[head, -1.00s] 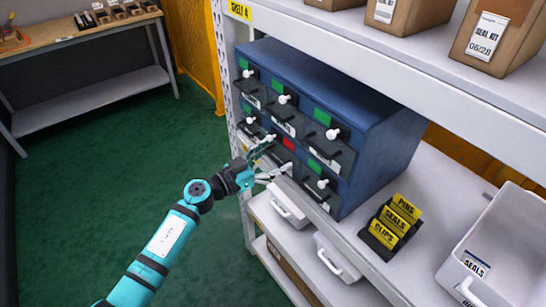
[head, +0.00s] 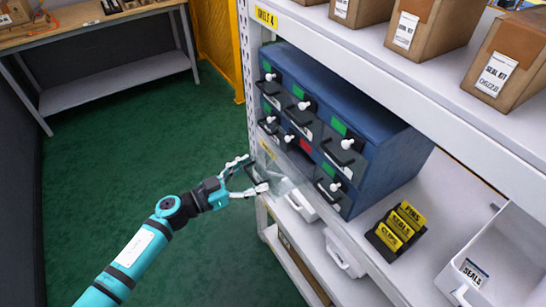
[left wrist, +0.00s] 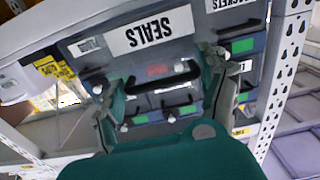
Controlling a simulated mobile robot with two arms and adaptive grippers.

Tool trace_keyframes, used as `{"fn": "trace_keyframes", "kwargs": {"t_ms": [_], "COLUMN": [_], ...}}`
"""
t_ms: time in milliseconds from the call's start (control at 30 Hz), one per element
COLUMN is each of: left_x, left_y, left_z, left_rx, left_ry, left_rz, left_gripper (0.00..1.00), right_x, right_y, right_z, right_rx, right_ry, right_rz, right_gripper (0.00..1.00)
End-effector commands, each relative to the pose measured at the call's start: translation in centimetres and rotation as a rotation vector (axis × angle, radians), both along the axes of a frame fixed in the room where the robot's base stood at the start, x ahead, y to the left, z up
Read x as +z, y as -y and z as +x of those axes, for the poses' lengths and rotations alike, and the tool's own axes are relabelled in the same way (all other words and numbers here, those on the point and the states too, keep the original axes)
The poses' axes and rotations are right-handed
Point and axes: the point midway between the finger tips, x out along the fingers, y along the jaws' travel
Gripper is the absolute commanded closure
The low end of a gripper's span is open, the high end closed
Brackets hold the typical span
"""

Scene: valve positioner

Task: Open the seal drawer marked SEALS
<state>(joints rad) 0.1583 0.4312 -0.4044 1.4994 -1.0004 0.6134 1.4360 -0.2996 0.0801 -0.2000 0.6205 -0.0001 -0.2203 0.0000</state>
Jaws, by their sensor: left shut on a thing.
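The SEALS drawer stands out from the lower row of the blue cabinet (head: 400,150), with a see-through side (head: 284,184) showing. Its white SEALS label (left wrist: 148,30) appears upside down in the left wrist view. Its black handle (left wrist: 160,85) lies between the fingers of my left gripper (head: 257,175). The left gripper is shut on this handle, with one finger on each side. In the left wrist view, the left gripper (left wrist: 160,95) partly covers the area around the handle. My right gripper is out of view.
A white shelf post (head: 243,80) stands just left of the cabinet. A yellow-tagged card holder (head: 398,229) and a white bin (head: 500,260) sit right of the cabinet. Cardboard boxes (head: 410,30) stand on the shelf above. Green floor (head: 130,150) lies open to the left.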

Motion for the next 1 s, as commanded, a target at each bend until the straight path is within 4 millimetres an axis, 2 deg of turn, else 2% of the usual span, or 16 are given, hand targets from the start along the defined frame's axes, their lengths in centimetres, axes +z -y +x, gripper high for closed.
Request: {"fn": "trace_keyframes", "kwargs": {"t_ms": [33, 100, 300, 733, 767, 933, 1000], "left_x": [0.4, 0.3, 0.3, 0.3, 0.3, 0.2, 0.2], "left_y": [-1.1, -2.1, -4.0, -4.4, -4.4, -4.3, -4.3], "left_z": [-0.6, -1.3, -2.6, -2.8, -2.8, -2.8, -2.9], "left_rx": [0.004, 0.004, 0.004, 0.004, 0.004, 0.003, 0.003], "left_ry": [0.004, 0.005, 0.009, 0.014, 0.014, 0.010, 0.009], "left_rz": [0.007, 0.006, 0.004, 0.006, 0.006, 0.003, 0.003], "left_gripper": [0.82, 0.82, 0.82, 0.82, 0.21, 0.00, 0.00], "right_x": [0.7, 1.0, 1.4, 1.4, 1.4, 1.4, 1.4], "right_y": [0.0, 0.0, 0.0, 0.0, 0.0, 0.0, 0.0], "right_z": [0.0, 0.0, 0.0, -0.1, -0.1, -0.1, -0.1], "right_rx": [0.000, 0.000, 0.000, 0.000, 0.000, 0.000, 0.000], "right_ry": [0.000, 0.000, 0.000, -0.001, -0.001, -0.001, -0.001], "right_rz": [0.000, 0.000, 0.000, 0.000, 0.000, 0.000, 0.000], "right_gripper": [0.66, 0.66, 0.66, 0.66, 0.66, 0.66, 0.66]}}
